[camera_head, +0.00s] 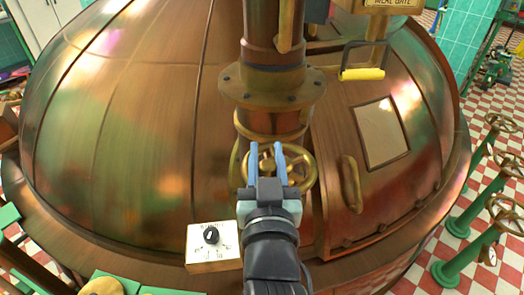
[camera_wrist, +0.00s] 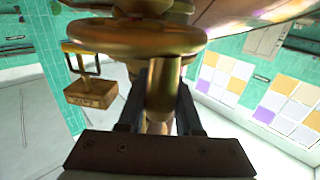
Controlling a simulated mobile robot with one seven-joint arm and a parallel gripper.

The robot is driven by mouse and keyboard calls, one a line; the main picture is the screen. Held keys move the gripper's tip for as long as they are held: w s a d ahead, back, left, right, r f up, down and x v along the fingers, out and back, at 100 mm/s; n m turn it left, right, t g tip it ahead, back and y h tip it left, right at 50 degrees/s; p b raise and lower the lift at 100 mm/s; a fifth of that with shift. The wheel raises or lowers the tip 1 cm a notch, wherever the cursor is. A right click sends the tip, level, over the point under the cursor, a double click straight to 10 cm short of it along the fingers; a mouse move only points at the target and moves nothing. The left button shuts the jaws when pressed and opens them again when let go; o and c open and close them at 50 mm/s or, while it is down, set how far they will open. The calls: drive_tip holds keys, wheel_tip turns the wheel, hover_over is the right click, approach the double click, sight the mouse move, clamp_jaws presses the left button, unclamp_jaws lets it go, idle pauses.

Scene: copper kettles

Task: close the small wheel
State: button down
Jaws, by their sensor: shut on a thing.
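The small wheel (camera_head: 307,170) is a brass handwheel in front of the copper kettle's upright pipe, low on the dome. In the wrist view its rim (camera_wrist: 135,40) runs across the top. A brass post (camera_wrist: 163,90) reaches down from it between my fingers; I take it as part of the wheel. My gripper (camera_head: 267,152) covers the middle of the wheel, one finger on each side of the brass. It also shows in the wrist view (camera_wrist: 161,108), shut on this brass part. The wheel's lower middle is hidden behind my gripper.
The copper dome (camera_head: 130,130) fills most of the head view. A flanged pipe (camera_head: 272,88) rises behind the wheel. A curved brass handle (camera_head: 351,184) is to the right, and a white dial box (camera_head: 213,256) is at lower left. Green-posted handwheels (camera_head: 465,220) stand at right.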

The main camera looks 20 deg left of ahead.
drive_tip(key=shift+a, duration=0.15)
drive_tip(key=c, duration=0.6)
unclamp_jaws()
drive_tip(key=shift+s, duration=0.1)
drive_tip(key=p+v, duration=0.1)
drive_tip(key=v, duration=0.8)
drive_tip(key=shift+r, duration=0.2)
drive_tip(key=shift+f+p+v, duration=0.1)
drive_tip(key=shift+p+v, duration=0.75)
drive_tip(key=shift+v, duration=0.1)
drive_tip(key=shift+f+p+v, duration=0.15)
drive_tip(key=shift+p+v, duration=0.7)
drive_tip(key=shift+v, duration=0.15)
drive_tip(key=shift+r, duration=0.1)
